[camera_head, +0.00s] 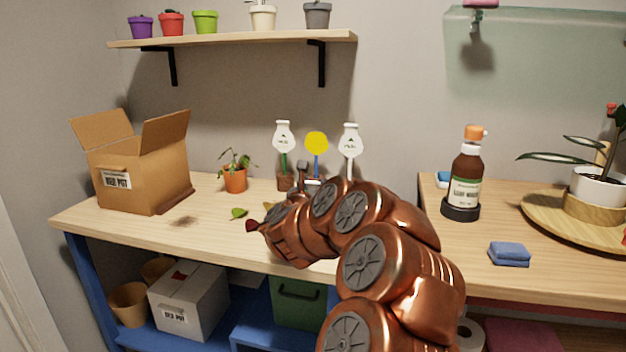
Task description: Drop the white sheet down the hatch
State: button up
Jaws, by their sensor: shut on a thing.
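My copper arm reaches in from the lower right over the wooden bench. My gripper (304,178) shows only as small dark parts beyond the wrist; its fingertips are mostly hidden. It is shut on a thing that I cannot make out. A small pale patch shows beside the dark parts, but I cannot tell whether it is the white sheet. No other white sheet can be made out. No hatch can be made out; the arm covers part of the bench.
An open cardboard box (133,176) and a small potted plant (235,181) stand left. A brown bottle (466,178), blue sponge (509,254) and wooden tray (548,222) are right. The bench's front left is fairly clear.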

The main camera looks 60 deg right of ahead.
jog(key=shift+f, duration=0.5)
jog(key=o, duration=0.7)
jog(key=shift+o, duration=0.2)
jog(key=shift+v, duration=3.8)
jog(key=shift+r, duration=0.1)
